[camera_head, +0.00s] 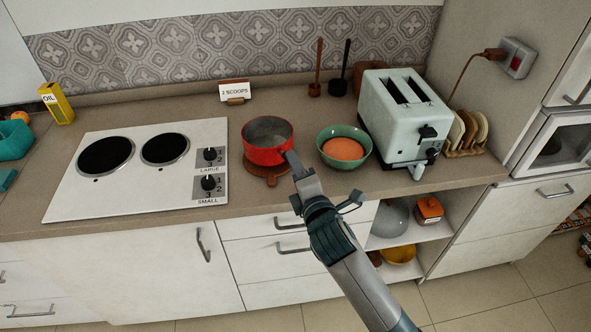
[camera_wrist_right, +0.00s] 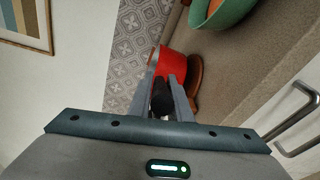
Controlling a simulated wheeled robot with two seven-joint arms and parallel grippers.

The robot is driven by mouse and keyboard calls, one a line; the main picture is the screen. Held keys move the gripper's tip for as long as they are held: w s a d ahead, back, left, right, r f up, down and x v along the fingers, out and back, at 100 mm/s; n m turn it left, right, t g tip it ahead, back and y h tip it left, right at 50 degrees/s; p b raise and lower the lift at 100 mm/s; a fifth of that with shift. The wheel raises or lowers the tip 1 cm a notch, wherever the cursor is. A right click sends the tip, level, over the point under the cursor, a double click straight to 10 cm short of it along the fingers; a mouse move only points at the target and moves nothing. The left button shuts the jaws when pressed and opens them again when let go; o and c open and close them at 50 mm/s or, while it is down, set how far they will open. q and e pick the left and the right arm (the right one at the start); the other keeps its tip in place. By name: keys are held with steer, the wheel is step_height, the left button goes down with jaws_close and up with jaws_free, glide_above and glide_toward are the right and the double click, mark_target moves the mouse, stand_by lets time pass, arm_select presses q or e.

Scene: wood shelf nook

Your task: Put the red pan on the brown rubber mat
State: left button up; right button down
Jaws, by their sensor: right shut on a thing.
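The red pan (camera_head: 266,154) is upright over the brown rubber mat (camera_head: 270,180), between the stove and the green bowl. The mat's front part shows below the pan and the rest is hidden by it. I cannot tell whether the pan's base touches the mat. My right gripper (camera_head: 293,166) reaches in from the front and is shut on the pan's handle. In the right wrist view the black handle (camera_wrist_right: 162,97) sits between the fingers, with the red pan (camera_wrist_right: 172,63) beyond and the brown mat (camera_wrist_right: 196,80) beside it. My left gripper is not in view.
The stove (camera_head: 127,203) lies left of the pan. A green bowl (camera_head: 344,164) with orange contents stands close on the right, then a toaster (camera_head: 400,125). A "2 SCOOPS" sign (camera_head: 234,92) stands behind. The counter's front edge runs below my gripper.

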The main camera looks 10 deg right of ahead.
steer(key=shift+f, duration=1.05)
steer(key=c, duration=1.6)
jaws_free()
steer(key=shift+f, duration=0.1)
steer(key=shift+c, duration=0.2)
steer(key=s+d+r+b, duration=0.1)
steer(key=s+b, duration=0.1)
steer(key=s, duration=1)
steer(key=shift+d+r, duration=0.3)
steer(key=shift+d, duration=0.1)
